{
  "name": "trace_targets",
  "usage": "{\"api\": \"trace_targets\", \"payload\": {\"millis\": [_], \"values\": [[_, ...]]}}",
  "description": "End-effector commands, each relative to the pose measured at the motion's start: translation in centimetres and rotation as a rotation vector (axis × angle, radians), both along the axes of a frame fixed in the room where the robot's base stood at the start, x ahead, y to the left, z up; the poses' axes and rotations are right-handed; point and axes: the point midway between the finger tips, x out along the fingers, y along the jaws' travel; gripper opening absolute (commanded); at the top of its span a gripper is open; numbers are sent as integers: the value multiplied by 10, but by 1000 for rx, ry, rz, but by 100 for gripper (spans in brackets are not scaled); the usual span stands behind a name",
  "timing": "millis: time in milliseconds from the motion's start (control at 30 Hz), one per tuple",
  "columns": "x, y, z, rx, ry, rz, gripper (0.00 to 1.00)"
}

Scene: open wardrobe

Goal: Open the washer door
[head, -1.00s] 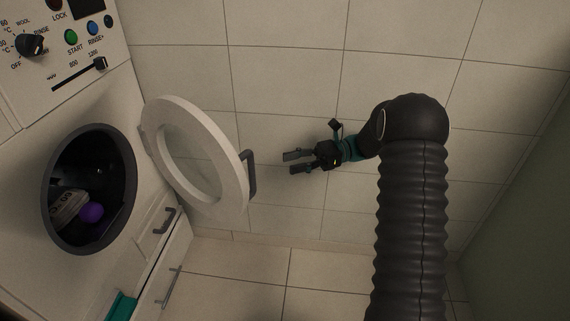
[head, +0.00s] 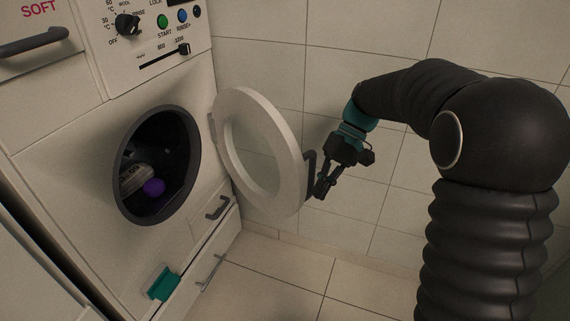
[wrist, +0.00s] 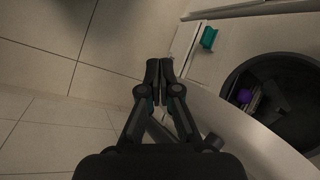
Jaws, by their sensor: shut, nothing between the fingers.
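The white round washer door (head: 233,165) stands swung open, hinged on the left, with a pale window in its ring. Its dark bar handle (head: 309,172) is on the right side of the ring. The dark drum opening (head: 188,150) is uncovered and holds a purple ball (head: 154,187) and a pale labelled item (head: 134,178). My gripper (head: 321,194) is shut and empty, close beside the handle; I cannot tell if they touch. In the wrist view, the gripper's fingertips (wrist: 159,68) are together, and the door (wrist: 262,146) edge passes at lower right.
The control panel (head: 144,40) is above the drum. A drawer with a handle (head: 216,208) and a teal item (head: 163,284) are below. The tiled wall (head: 350,40) is behind. The floor (head: 270,290) at lower middle is clear.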

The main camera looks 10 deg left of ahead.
Motion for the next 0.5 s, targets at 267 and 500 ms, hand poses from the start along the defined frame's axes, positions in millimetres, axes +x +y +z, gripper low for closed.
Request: {"api": "trace_targets", "payload": {"millis": [267,500], "values": [[-23,25,53,-21,-458,784,0],[-30,35,93,-59,-645,1222,0]]}}
